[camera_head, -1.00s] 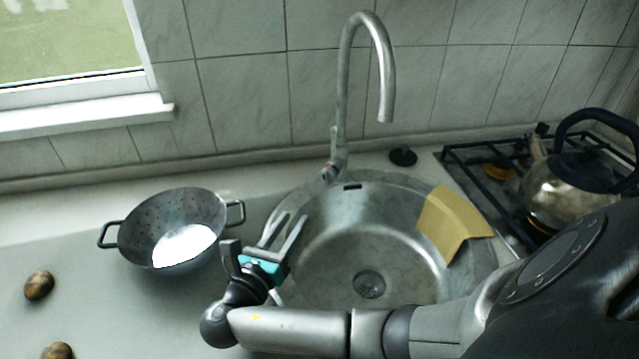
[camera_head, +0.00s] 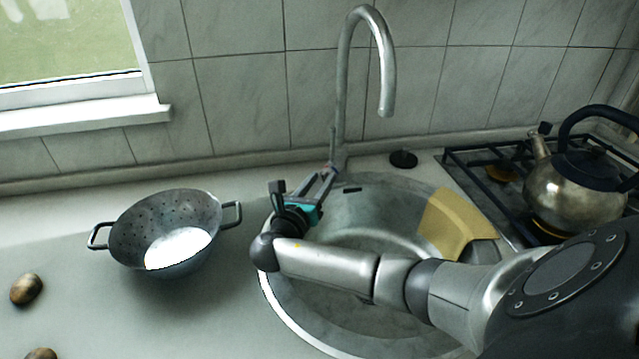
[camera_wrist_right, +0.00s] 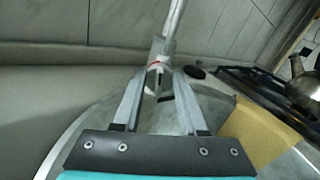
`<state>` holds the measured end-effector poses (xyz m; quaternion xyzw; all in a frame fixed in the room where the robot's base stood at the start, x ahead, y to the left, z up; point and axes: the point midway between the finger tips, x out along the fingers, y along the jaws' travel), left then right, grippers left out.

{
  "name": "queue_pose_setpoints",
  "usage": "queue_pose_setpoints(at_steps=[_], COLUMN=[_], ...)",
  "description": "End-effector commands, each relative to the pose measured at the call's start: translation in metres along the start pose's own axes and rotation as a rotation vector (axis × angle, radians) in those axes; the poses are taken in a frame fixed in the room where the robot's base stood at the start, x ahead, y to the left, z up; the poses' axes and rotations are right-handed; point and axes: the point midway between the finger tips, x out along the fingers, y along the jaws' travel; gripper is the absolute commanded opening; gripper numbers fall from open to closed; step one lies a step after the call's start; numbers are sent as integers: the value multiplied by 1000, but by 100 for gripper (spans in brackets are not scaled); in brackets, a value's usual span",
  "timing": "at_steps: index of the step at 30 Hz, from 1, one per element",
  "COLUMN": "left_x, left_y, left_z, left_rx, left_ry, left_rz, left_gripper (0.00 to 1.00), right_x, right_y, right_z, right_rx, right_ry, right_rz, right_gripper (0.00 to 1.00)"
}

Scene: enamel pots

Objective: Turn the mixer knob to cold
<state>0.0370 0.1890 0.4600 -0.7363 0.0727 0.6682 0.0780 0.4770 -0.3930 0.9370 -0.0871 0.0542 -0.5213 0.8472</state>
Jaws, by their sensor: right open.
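The mixer is a tall grey faucet (camera_head: 343,95) with a curved spout, standing behind the round sink (camera_head: 275,305). Its knob is at the base of the faucet; in the right wrist view the knob (camera_wrist_right: 158,70) shows with a red mark, just beyond and between my fingertips. My right gripper (camera_head: 326,174) is open, its fingers pointing at the faucet base. In the right wrist view the gripper (camera_wrist_right: 158,82) has its two fingers apart on either side of the knob's lower part; whether they touch it I cannot tell. In the head view the fingers largely hide the knob. My left gripper is not in view.
A grey colander (camera_head: 168,228) stands left of the sink. A yellow cloth (camera_head: 448,222) hangs over the sink's right rim. A kettle (camera_head: 575,190) sits on the stove (camera_head: 487,160) at the right. A black plug (camera_head: 403,159) lies behind the sink. Potatoes (camera_head: 27,289) lie at the left.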

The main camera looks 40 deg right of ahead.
Motion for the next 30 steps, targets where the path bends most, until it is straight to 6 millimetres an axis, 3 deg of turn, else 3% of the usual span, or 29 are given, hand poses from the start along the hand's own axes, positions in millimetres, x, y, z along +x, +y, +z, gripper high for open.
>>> queue_pose_setpoints(at_steps=[5,16,30], left_x=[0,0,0], left_y=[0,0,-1], left_z=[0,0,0], left_rx=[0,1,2], left_ry=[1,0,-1], left_rz=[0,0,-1], left_gripper=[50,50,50], right_x=[0,0,0], right_y=[0,0,0], right_z=[0,0,0], right_rx=[0,-1,-1], right_ry=[0,0,0], right_rz=[0,0,0], right_gripper=[41,1,0])
